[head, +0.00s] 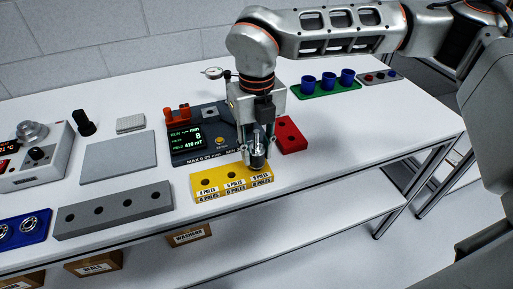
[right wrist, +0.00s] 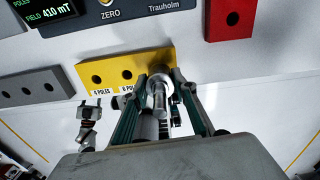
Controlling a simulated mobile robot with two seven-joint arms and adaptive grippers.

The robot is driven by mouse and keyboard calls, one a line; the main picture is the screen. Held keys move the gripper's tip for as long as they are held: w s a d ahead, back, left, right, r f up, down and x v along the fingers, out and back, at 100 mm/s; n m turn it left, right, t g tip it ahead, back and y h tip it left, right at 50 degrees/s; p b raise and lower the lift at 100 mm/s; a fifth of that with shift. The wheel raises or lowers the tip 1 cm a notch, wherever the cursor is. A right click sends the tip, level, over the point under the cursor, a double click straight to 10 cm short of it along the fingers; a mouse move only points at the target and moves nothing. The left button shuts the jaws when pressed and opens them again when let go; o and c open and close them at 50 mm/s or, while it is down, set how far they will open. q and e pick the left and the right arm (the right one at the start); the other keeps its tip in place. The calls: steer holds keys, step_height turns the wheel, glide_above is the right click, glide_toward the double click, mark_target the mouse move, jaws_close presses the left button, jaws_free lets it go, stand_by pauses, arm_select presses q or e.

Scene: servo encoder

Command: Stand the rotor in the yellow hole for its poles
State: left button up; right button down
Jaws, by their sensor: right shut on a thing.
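The rotor (head: 257,161) is a small silver cylinder with a thin shaft, held upright. My right gripper (head: 258,150) is shut on it, over the right end of the yellow block (head: 207,188). The block has a row of holes labelled 4, 6 and 8 poles; the 4 and 6 holes show open. The rotor hides the 8-poles hole. In the right wrist view the rotor (right wrist: 158,97) is between the fingers (right wrist: 162,92), over the right end of the yellow block (right wrist: 97,66). I cannot tell whether its lower end is in the hole. My left gripper is out of view.
A dark tester (head: 183,154) behind the block shows poles 8 and 410 mT. A red block (head: 291,135) stands close to the right of my gripper. A grey block with holes (head: 113,212) stands left. A green tray of blue cups (head: 328,88) is farther back.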

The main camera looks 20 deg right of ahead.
steer(key=shift+f, duration=0.15)
steer(key=shift+f+b, duration=0.3)
steer(key=shift+f, duration=0.25)
stand_by(0.3)
steer(key=c, duration=1.5)
jaws_free()
steer(key=o, duration=0.3)
steer(key=shift+f, duration=0.1)
